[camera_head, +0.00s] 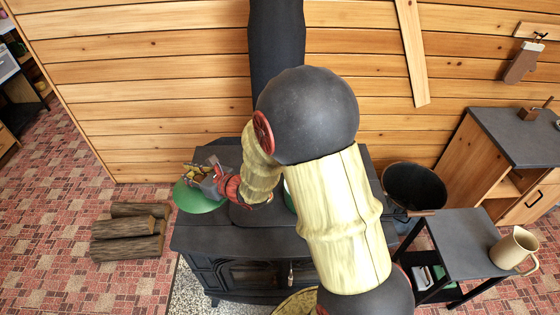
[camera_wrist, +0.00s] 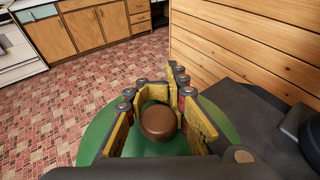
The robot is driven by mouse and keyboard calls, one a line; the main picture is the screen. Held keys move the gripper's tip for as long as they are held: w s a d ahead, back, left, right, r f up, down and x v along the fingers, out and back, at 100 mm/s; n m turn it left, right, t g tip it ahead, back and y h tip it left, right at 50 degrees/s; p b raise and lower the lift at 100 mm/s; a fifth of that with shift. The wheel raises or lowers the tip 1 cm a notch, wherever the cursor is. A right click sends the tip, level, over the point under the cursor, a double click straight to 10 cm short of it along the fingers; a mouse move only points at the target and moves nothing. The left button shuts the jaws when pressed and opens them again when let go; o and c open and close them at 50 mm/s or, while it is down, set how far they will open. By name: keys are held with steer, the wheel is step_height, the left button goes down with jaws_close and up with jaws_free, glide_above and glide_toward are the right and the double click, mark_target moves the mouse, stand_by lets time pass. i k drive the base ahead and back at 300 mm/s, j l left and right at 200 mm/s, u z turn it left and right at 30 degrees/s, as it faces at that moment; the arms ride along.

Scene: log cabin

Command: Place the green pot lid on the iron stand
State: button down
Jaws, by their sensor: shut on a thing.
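The green pot lid (camera_head: 200,199) is at the left end of the black stove and juts out past its edge over the floor. In the wrist view the lid (camera_wrist: 94,130) lies under the fingers, with its round brown knob (camera_wrist: 159,122) between them. My gripper (camera_head: 208,178) is shut on this knob. I cannot tell whether the lid touches the stove top. A black metal stand (camera_head: 457,238), which looks like the iron stand, is at the right of the stove. A sliver of a green and white thing (camera_head: 288,196), perhaps the pot, shows behind my arm on the stove.
The stove (camera_head: 205,238) has a tall black flue (camera_head: 276,45). A black bucket (camera_head: 414,186) is between stove and cabinet (camera_head: 485,158). Logs (camera_head: 130,232) lie on the floor at left.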

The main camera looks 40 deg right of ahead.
mark_target(454, 232)
steer(key=k+z, duration=0.25)
steer(key=k+l+z, duration=0.25)
steer(key=l+z, duration=0.1)
steer(key=z, duration=0.35)
steer(key=l+z, duration=0.1)
steer(key=z, duration=0.35)
steer(key=l+z, duration=0.1)
steer(key=z, duration=0.35)
steer(key=i+z, duration=0.1)
steer(key=z, duration=0.4)
